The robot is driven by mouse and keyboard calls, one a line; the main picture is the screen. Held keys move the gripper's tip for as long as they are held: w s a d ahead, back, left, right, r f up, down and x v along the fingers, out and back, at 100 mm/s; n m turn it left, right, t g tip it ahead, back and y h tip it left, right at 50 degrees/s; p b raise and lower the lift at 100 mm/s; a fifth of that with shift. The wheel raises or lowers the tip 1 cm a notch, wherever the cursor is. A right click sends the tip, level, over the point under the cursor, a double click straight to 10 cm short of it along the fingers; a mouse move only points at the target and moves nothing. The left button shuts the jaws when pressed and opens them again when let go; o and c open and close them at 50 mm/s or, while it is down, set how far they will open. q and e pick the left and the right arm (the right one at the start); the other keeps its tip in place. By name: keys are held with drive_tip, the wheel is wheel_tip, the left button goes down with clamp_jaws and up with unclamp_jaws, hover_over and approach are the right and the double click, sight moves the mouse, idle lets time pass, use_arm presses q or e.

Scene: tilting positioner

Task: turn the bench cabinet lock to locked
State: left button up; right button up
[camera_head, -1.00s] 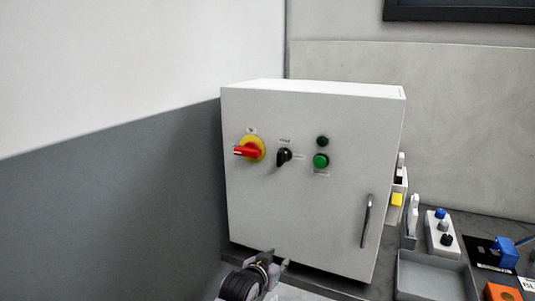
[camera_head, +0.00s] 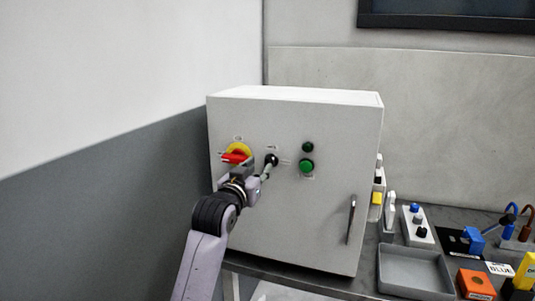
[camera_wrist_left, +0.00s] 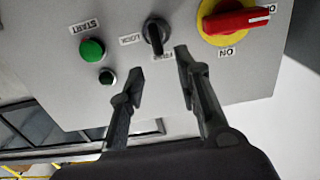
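The bench cabinet lock is a black rotary knob (camera_head: 271,159) on the front of the white cabinet (camera_head: 325,220). In the left wrist view the knob (camera_wrist_left: 155,35) has a LOCK label at its left and another label, starting with F, below it. Its grip bar runs roughly up and down in that picture, in line with the lower label. My left gripper (camera_head: 263,174) is at the cabinet front, just below the knob. In the left wrist view its fingers (camera_wrist_left: 159,72) are spread apart with nothing between them, and the knob lies just beyond the tips. My right gripper is not in view.
A red and yellow rotary switch (camera_head: 236,154) is left of the lock, close to my left gripper. A green START button (camera_head: 307,166) is at its right. A door handle (camera_head: 351,219) is lower right. A grey tray (camera_head: 415,268) and several small parts lie right of the cabinet.

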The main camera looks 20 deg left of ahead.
sight(267, 159)
use_arm(q)
drive_tip(key=w+p, duration=0.1)
drive_tip(key=w, duration=0.2)
drive_tip(key=w+p, duration=0.1)
drive_tip(key=w, duration=0.3)
drive_tip(key=shift+d+r, duration=0.1)
drive_tip(key=shift+d, duration=0.1)
drive_tip(key=shift+w, duration=0.55)
clamp_jaws()
